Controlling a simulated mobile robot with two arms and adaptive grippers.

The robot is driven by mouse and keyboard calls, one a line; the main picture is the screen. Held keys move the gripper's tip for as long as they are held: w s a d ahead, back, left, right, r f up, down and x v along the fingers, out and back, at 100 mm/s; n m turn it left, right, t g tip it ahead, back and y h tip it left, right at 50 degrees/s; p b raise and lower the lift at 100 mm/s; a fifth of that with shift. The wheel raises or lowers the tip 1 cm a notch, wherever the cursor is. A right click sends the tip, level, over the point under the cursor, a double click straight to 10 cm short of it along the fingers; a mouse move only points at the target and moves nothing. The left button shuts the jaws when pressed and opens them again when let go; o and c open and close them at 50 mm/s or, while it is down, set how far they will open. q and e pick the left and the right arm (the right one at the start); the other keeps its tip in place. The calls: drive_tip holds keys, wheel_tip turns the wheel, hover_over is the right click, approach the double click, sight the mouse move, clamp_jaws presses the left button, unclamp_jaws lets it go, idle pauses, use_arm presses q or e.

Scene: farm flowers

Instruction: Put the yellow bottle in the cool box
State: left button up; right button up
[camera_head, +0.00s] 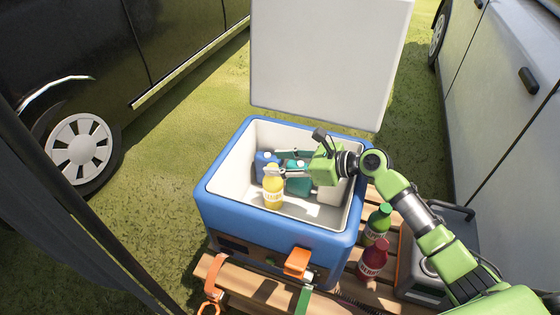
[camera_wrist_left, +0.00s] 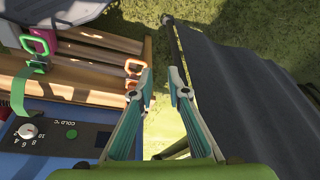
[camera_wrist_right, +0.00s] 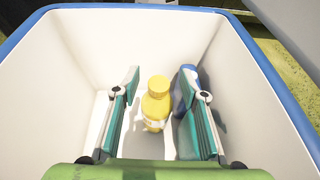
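The yellow bottle (camera_head: 272,190) stands upright inside the open blue cool box (camera_head: 270,240), and it also shows in the right wrist view (camera_wrist_right: 156,105). My right gripper (camera_head: 279,164) reaches into the box from the right, at the bottle's upper part. In the right wrist view its fingers (camera_wrist_right: 159,85) are apart, with the bottle between and beyond them and gaps on both sides. My left gripper (camera_wrist_left: 161,75) is open and empty, outside the box near its front; it is not seen in the head view.
The white lid (camera_head: 330,60) stands open. A green bottle (camera_head: 377,225) and a red bottle (camera_head: 372,258) stand on the wooden slats right of the box. Vehicles flank the grass.

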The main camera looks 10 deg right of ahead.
use_arm(q)
drive_tip(key=shift+f, duration=0.1)
use_arm(e)
drive_tip(key=shift+r, duration=0.15)
